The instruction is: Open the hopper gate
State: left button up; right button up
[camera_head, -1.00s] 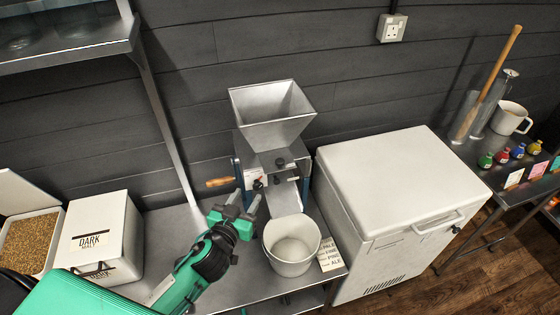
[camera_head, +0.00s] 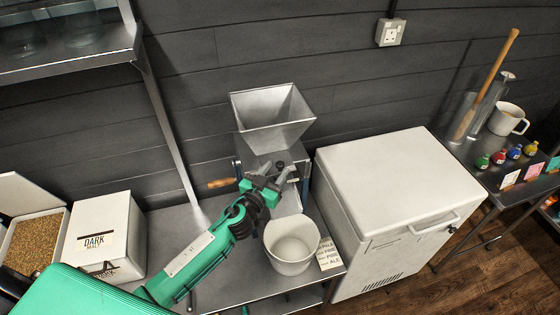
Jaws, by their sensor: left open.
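The grain mill stands on the steel bench with a grey metal hopper (camera_head: 272,117) on top. The hopper looks empty. Its body (camera_head: 290,155) below is partly hidden by my left gripper (camera_head: 272,172), which is open at the front of the mill, close to the dark knobs under the hopper. I cannot tell whether the fingers touch the gate part. A wooden crank handle (camera_head: 221,183) sticks out on the mill's left. A white bucket (camera_head: 291,245) stands below the mill's chute and looks empty. My right gripper is not in view.
A white chest (camera_head: 390,190) stands close on the right. A dark malt box (camera_head: 104,236) and an open grain bin (camera_head: 34,240) are on the left of the bench (camera_head: 222,292). A shelf (camera_head: 70,50) hangs upper left.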

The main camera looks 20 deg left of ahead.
aim_at(278, 167)
pick_arm(q)
jog(key=shift+w+d, duration=0.2)
jog(key=shift+w, duration=0.7)
jog(key=shift+w+d, duration=0.15)
jog(key=shift+w, duration=0.7)
jog(key=shift+c, duration=0.4)
